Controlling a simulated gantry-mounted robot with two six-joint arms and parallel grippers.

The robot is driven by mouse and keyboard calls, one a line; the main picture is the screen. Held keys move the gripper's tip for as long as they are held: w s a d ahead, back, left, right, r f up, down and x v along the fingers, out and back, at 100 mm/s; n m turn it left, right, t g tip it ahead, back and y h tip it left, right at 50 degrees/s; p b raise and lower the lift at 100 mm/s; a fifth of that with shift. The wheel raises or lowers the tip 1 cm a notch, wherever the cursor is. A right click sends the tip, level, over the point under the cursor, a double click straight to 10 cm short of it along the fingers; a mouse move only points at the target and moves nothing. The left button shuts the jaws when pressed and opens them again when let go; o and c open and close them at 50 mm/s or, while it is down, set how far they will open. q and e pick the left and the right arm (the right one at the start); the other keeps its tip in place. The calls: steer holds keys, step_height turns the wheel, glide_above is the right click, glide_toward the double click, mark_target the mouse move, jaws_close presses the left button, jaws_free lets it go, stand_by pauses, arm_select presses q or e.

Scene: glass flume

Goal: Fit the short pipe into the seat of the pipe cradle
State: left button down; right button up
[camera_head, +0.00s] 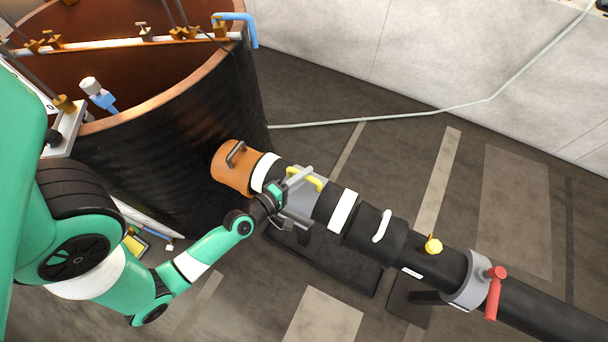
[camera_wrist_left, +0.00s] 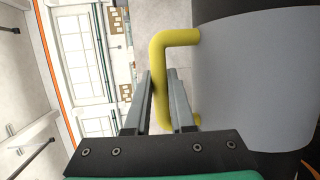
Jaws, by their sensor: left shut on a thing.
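The short pipe (camera_head: 326,206) is a black pipe piece with a grey middle, a yellow handle and white bands, in the centre of the head view. Its grey wall (camera_wrist_left: 255,75) fills the right of the left wrist view. My left gripper (camera_head: 298,179) is shut on the yellow handle (camera_wrist_left: 180,80), which passes between its fingers. A dark block (camera_head: 335,262), apparently the pipe cradle, lies under the short pipe. The seat is hidden, so I cannot tell whether the pipe rests in it. My right gripper is not in view.
An orange end piece with a handle (camera_head: 232,170) is in line at the pipe's upper left. At lower right are a black sleeve with a white handle (camera_head: 375,238), a yellow knob (camera_head: 433,246) and a grey clamp with a red lever (camera_head: 466,291). A large dark cylinder (camera_head: 150,145) stands behind.

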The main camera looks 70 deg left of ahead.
mark_target(302, 188)
arm_select(q)
step_height(302, 188, down, 6)
steer(key=b, duration=0.6)
steer(key=shift+f, duration=0.25)
stand_by(1.9)
steer(key=c, duration=0.7)
jaws_free()
steer(key=shift+f, duration=0.15)
steer(key=shift+s+d+b, duration=0.2)
steer(key=shift+s+b, duration=0.3)
steer(key=b+v, duration=0.2)
steer(key=v, duration=0.1)
steer(key=b+v, duration=0.2)
steer(key=v, duration=0.1)
steer(key=b+v, duration=0.3)
steer(key=shift+s+f, duration=0.2)
steer(key=shift+s, duration=0.25)
steer(key=shift+s+d+r, duration=0.25)
steer(key=shift+d+r, duration=0.05)
steer(key=shift+r, duration=0.25)
